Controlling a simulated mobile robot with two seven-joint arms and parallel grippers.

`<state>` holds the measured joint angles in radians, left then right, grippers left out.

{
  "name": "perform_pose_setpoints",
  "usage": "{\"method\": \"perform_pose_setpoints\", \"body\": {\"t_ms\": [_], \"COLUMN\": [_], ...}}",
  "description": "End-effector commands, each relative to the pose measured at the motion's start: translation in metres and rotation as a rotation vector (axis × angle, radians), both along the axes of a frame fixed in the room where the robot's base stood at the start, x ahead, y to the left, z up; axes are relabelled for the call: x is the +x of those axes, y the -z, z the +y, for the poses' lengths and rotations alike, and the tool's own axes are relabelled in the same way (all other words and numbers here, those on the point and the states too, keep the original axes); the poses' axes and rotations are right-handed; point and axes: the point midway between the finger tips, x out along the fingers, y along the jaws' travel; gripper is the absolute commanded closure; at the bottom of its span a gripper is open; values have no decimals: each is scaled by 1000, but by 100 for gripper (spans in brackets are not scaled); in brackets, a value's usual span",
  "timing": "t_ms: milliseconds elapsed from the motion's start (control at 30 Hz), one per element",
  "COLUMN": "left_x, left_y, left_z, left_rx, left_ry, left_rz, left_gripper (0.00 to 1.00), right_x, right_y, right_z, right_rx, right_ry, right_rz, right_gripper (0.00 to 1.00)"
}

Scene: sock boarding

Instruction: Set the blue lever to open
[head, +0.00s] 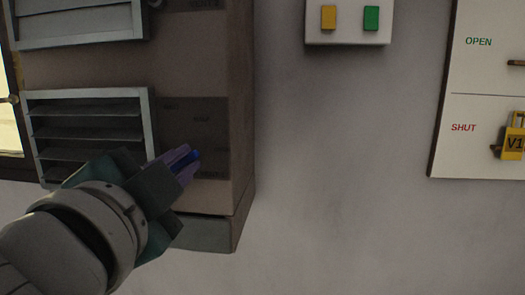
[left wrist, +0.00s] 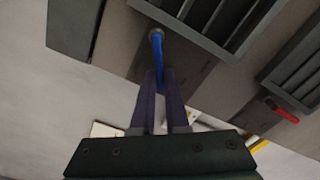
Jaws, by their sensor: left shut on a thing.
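The blue lever (head: 195,156) sits low on a dark plate on the brown cabinet in the head view. In the left wrist view the blue lever (left wrist: 157,52) runs from a round pivot end down to my fingers. My left gripper (head: 184,160) has purple fingers closed on the lever's free end; it also shows in the left wrist view (left wrist: 163,80). The fingers hide part of the lever. Faint lettering on the plate is too dim to read, so I cannot tell which mark the lever points to. My right gripper is not in view.
Louvred vents (head: 90,125) stand left of the plate. A red lever (left wrist: 283,112) shows in the left wrist view. Bare wall lies between.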

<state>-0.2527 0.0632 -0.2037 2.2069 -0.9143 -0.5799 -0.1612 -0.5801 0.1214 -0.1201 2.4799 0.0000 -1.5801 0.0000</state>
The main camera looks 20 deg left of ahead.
Motion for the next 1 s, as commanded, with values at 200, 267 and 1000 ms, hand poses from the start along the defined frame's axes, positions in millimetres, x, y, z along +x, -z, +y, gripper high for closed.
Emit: {"method": "perform_pose_setpoints", "body": {"t_ms": [200,267,1000], "left_x": [1,1,1], "left_y": [6,7,10], "left_z": [-3,-4,-5], "left_rx": [128,155,235], "left_ry": [1,1,1], "left_rz": [31,38,57], "left_gripper": [100,100,100], "right_x": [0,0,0], "right_y": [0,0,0], "right_z": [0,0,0], "right_rx": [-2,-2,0], "right_ry": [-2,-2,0], "right_rz": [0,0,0], "right_gripper": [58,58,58]}}
